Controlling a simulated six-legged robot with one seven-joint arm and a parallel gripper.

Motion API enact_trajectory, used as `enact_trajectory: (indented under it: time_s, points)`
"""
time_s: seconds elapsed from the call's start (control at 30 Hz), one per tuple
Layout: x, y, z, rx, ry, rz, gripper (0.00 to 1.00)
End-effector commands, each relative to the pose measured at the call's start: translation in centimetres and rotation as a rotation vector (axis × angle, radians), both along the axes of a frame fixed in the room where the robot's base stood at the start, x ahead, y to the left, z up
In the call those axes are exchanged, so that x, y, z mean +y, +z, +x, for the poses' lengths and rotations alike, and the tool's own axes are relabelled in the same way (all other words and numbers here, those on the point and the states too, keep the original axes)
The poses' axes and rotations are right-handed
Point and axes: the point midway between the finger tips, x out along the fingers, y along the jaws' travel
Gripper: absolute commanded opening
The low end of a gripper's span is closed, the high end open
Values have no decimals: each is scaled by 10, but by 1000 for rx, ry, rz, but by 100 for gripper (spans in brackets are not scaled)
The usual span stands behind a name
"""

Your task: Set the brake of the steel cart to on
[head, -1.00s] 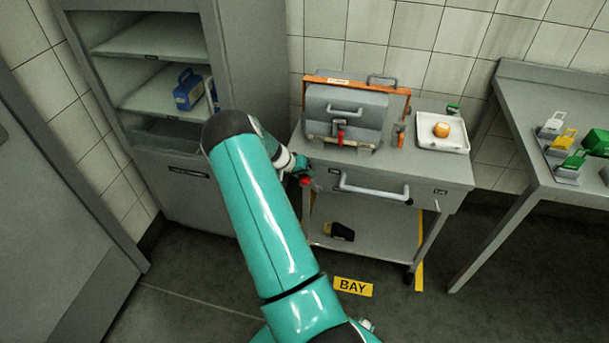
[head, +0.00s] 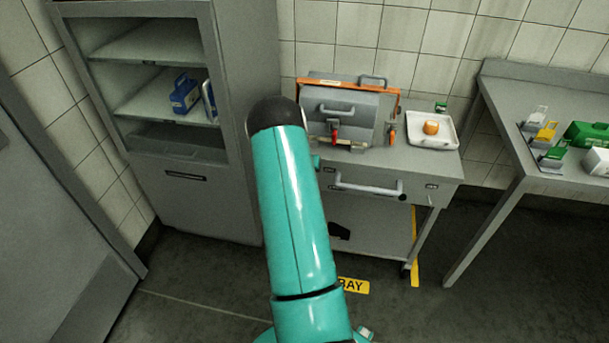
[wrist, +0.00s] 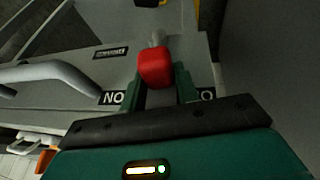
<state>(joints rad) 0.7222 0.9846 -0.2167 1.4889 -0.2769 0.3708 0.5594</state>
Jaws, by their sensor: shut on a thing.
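The steel cart (head: 425,168) stands in the middle of the head view, with a drawer and a lower shelf. Its brake lever's red knob (wrist: 155,68) shows in the wrist view on a short grey stem. My gripper (wrist: 158,78) is shut on this knob, with a dark green finger on each side. An upside-down ON label (wrist: 112,98) is left of the fingers. A second label (wrist: 207,95) on the right is partly covered. The lever lies between the labels; its exact setting is unclear. My arm hides the gripper and brake in the head view.
The drawer handle (head: 368,186) is close beside the brake. A grey machine with an orange frame (head: 350,87) and a white tray (head: 447,138) stand on the cart. A cabinet (head: 205,205) is at left, a side table (head: 490,130) at right.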

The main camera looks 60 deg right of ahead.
Motion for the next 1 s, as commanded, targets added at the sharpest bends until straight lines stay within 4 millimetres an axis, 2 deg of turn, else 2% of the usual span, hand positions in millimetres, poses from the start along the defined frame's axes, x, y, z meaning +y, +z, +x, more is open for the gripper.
enact_trajectory:
  time_s: [0.2,0.7,1.0]
  points:
    - [-10,3,-14,-127,-8,51,0]
    - [-20,0,-39,-382,-7,158,0]
    - [-22,-4,-47,-405,-1,169,0]
